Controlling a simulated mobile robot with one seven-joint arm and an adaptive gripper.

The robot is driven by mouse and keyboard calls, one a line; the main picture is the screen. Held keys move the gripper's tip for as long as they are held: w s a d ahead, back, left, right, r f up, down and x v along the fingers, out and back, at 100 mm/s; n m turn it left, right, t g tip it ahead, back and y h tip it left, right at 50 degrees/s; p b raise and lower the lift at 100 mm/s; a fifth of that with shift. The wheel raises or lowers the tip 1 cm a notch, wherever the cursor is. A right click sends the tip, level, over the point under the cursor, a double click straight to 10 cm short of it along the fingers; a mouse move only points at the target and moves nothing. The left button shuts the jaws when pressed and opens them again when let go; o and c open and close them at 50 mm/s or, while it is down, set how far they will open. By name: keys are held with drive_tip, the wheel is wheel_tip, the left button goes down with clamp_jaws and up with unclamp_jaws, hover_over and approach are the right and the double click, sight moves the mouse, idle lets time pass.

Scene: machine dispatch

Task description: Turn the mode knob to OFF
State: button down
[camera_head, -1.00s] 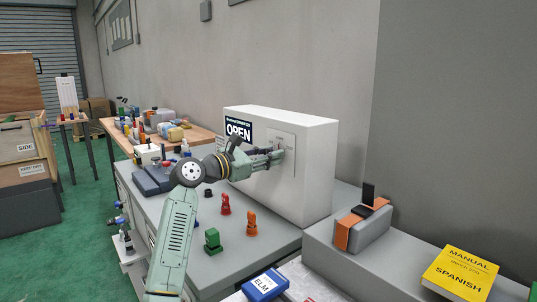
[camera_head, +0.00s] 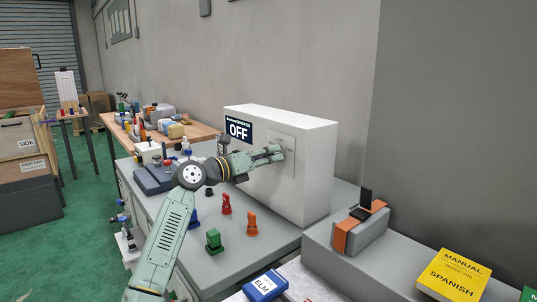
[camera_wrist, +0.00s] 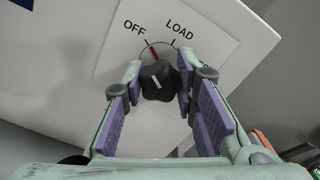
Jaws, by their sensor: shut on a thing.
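The dark lobed mode knob (camera_wrist: 157,82) sits on a white label plate (camera_wrist: 205,48) in the wrist view. A red mark at its upper edge points up and left toward the word OFF (camera_wrist: 134,29); LOAD is printed to the right. My gripper (camera_wrist: 159,74) is shut on the knob, one finger on each side. In the head view my gripper (camera_head: 278,153) reaches the front plate of the white machine box (camera_head: 312,165) and hides the knob. The box's dark display (camera_head: 238,131) reads OFF.
The grey bench (camera_head: 275,232) holds red, orange, green and blue pieces in front of the box. A grey and orange device (camera_head: 360,230) and a yellow manual (camera_head: 455,275) lie to the right. A blue ELM box (camera_head: 265,286) is at the front.

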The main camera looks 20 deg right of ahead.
drive_tip(key=shift+n, duration=0.5)
drive_tip(key=c, duration=1.2)
unclamp_jaws()
drive_tip(key=shift+c, duration=0.2)
drive_tip(key=v, duration=1.2)
drive_tip(key=shift+r, duration=0.1)
